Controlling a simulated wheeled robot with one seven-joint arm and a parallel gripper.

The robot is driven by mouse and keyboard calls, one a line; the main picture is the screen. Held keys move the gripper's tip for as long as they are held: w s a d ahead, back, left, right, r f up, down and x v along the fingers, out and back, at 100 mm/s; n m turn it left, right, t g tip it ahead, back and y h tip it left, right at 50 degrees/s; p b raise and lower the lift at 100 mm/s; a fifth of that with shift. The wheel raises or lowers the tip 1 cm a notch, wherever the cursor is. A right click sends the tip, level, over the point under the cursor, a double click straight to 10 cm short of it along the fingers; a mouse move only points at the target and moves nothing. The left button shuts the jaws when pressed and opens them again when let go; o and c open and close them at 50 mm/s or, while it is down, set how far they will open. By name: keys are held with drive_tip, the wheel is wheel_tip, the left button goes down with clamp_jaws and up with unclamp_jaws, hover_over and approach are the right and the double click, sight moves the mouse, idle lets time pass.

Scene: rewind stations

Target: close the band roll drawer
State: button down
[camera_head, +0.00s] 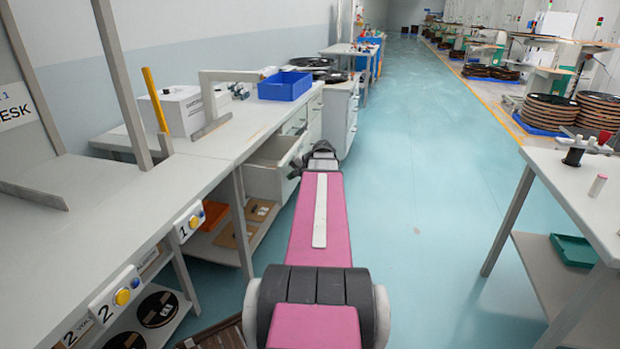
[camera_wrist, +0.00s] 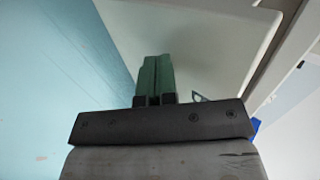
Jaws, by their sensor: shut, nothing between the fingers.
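The drawer (camera_head: 266,182) stands pulled out from the grey cabinet under the left-hand bench. Its front faces the aisle, right by the end of my arm. My gripper (camera_wrist: 154,72) has its green fingers together with nothing between them. In the wrist view a pale panel (camera_wrist: 215,45), which looks like the drawer front, lies behind and to the right of the fingertips. I cannot tell whether they touch it. In the head view the wrist (camera_head: 322,152) is beside the drawer front, and my arm hides the fingers.
The bench (camera_head: 215,150) carries a blue bin (camera_head: 284,86) and a white box (camera_head: 180,108). Another cabinet (camera_head: 338,115) stands beyond the drawer. The blue floor (camera_head: 420,200) is clear to the right, up to a white table (camera_head: 585,185).

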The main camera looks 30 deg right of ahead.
drive_tip(key=w+a, duration=0.6)
drive_tip(key=w, duration=0.1)
drive_tip(key=w+a, duration=0.3)
drive_tip(key=w, duration=0.1)
drive_tip(key=shift+w+a, duration=0.25)
drive_tip(key=shift+a, duration=0.05)
drive_tip(key=shift+w+a, duration=0.1)
